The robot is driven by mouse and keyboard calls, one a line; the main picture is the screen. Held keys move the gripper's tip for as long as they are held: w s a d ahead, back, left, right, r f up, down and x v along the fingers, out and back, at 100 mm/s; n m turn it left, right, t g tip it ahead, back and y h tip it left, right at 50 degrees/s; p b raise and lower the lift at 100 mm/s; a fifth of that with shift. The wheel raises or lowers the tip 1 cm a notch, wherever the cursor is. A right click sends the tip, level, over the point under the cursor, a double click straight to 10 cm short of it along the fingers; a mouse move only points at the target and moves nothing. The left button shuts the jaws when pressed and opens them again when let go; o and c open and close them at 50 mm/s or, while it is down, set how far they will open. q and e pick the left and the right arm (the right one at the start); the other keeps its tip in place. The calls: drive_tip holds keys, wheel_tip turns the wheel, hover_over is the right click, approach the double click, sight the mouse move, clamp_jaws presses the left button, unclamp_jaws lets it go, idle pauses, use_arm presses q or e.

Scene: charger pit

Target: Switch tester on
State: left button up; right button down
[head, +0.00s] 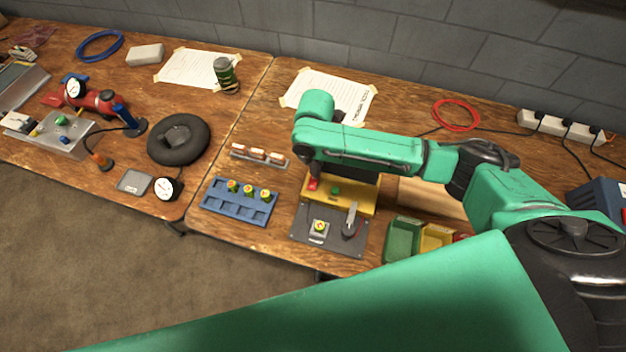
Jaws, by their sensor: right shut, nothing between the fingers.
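The tester is a dark grey plate (302,238) with a raised yellow panel (357,200) along its back. A red switch (312,185) is at the panel's left end, and a green button or lamp (335,191) is near its middle. A small round yellow-green piece (319,227) sits in a light holder on the plate, beside a grey lever (351,215). My right gripper (315,176) is shut and empty, pointing down right at the red switch. I cannot tell whether it touches it or which way the switch is set. My left gripper is out of view.
A blue rack (222,208) with round pieces stands left of the tester. Green (402,240) and yellow (437,238) bins stand to its right. Behind the rack is a small strip of cells (258,155). My right arm covers the bench behind the tester.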

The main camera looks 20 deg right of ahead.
drive_tip(key=shift+s+f+b, duration=0.1)
drive_tip(key=shift+f+b, duration=0.3)
drive_tip(key=shift+f, duration=0.5)
idle(0.3)
wheel_tip(320, 180, up, 7)
drive_tip(key=p, duration=0.8)
drive_tip(key=shift+r, duration=0.1)
